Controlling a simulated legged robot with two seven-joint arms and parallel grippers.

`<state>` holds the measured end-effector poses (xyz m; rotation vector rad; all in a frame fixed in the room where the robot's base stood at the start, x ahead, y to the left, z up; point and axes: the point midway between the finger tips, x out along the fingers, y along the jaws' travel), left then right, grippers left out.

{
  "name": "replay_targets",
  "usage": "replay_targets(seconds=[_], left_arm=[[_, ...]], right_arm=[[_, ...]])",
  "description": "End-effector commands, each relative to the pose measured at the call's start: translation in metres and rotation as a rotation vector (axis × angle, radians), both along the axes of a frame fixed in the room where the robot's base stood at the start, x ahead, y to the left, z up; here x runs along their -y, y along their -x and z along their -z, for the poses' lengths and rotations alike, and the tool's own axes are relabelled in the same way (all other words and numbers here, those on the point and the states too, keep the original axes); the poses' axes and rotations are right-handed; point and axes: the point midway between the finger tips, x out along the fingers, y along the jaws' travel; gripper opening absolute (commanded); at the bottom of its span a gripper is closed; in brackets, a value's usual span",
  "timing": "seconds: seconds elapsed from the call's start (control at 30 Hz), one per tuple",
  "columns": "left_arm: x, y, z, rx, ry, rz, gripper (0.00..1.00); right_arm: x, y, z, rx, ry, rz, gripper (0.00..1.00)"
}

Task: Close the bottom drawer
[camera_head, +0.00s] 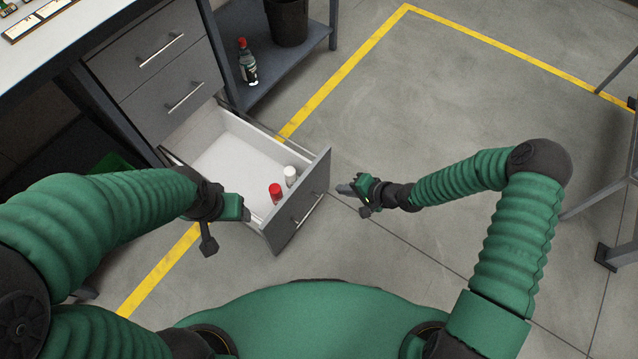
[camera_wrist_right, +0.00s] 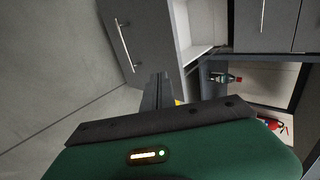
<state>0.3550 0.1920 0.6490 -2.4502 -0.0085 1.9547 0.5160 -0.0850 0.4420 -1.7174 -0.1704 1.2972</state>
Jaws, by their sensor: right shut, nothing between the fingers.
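The bottom drawer (camera_head: 318,182) of the grey cabinet is pulled well out, its white inside facing up. A red-topped container (camera_head: 275,193) and a white container (camera_head: 290,176) stand in it near the front panel. My right gripper (camera_head: 345,189) is shut and empty, just right of the drawer front and apart from it in the head view. In the right wrist view the drawer front with its bar handle (camera_wrist_right: 125,46) is beyond my right fingers (camera_wrist_right: 157,92). My left gripper (camera_head: 246,212) is at the drawer's left side near the front corner; its fingers cannot be made out clearly.
Two upper drawers (camera_head: 150,65) are shut. A workbench (camera_head: 60,50) is above left. A dark shelf (camera_head: 290,65) with a bottle (camera_head: 247,66) and a black bin (camera_head: 287,20) stands behind. Metal legs (camera_head: 610,250) are at the right. The floor between is clear.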

Motion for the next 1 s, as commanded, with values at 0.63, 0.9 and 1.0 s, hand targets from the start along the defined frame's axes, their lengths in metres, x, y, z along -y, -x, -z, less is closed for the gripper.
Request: replay_targets(seconds=[0.63,0.9,1.0], left_arm=[[-0.001,0.0,0.058,0.0,0.0,0.0,0.65],[-0.001,0.0,0.067,0.0,0.0,0.0,0.65],[-0.001,0.001,0.066,0.0,0.0,0.0,0.65]], right_arm=[[-0.073,-0.052,0.072,0.001,-0.003,-0.004,0.0],[-0.093,-0.066,0.068,-0.003,-0.002,-0.001,0.0],[-0.093,-0.067,0.067,-0.003,-0.002,0.0,0.0]])
